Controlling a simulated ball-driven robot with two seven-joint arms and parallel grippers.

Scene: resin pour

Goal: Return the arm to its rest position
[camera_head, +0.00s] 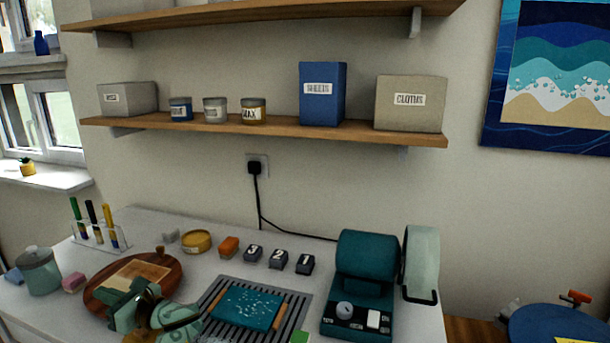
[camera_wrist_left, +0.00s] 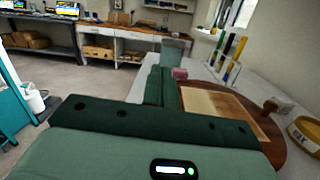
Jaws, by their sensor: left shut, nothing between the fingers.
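My left gripper (camera_head: 122,298) is green and hangs over the front of the round wooden board (camera_head: 174,283) on the white worktop. Its fingers are shut with nothing between them. In the left wrist view the shut fingers (camera_wrist_left: 162,84) point away along the worktop, with the wooden board (camera_wrist_left: 284,150) to their right. The gripper hides part of the board; I cannot tell whether it touches it. My right gripper is not in view.
A lidded jar (camera_head: 39,272), a pink block (camera_head: 73,282) and a tube rack (camera_head: 98,238) stand left. A teal panel (camera_head: 248,307) lies on a slatted grey mat (camera_head: 297,305). Numbered dark blocks (camera_head: 278,259) stand behind it, and a teal machine (camera_head: 365,262) stands right.

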